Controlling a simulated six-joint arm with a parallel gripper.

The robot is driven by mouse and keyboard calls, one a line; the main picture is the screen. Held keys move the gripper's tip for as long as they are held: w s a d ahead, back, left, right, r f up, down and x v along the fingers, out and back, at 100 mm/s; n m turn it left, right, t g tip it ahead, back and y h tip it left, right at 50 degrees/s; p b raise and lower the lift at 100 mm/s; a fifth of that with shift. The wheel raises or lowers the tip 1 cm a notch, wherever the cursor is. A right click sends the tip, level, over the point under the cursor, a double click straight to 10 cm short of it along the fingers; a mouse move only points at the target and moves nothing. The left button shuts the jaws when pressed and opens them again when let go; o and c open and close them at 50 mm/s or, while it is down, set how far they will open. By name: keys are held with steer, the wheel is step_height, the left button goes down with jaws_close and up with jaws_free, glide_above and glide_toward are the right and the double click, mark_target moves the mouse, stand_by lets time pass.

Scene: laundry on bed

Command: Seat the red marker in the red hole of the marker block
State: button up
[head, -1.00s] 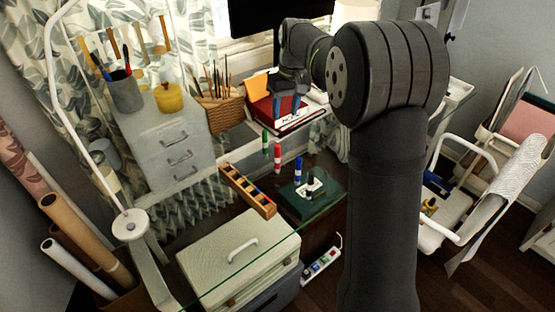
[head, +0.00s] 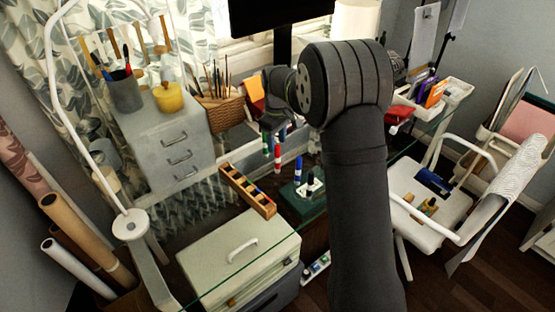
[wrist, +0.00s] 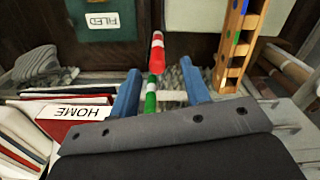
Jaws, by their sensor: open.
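The red marker (head: 277,158) stands upright on the glass desk, between the green marker (head: 265,143) and the blue marker (head: 298,169). In the wrist view the red marker (wrist: 157,52) shows near the fingertips, with the green marker (wrist: 151,95) closer to the camera. My gripper (wrist: 160,68) is open, its blue fingers apart on either side of this line of markers. I cannot tell how far the red marker is from the fingers. In the head view my gripper (head: 279,132) is above and behind the markers. The wooden marker block (head: 250,193) has a row of coloured holes.
A dark green box (head: 290,200) lies right of the block, with a black marker (head: 310,184) upright by it. A red book (wrist: 75,128) labelled HOME lies near the fingers. A cream case (head: 225,262) stands in front.

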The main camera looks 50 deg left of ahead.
mark_target(278, 159)
steer(key=shift+w+a+f, duration=0.1)
steer(key=shift+f, duration=1.35)
steer(key=shift+w+a+f, duration=0.1)
steer(key=shift+f, duration=1.35)
jaws_close()
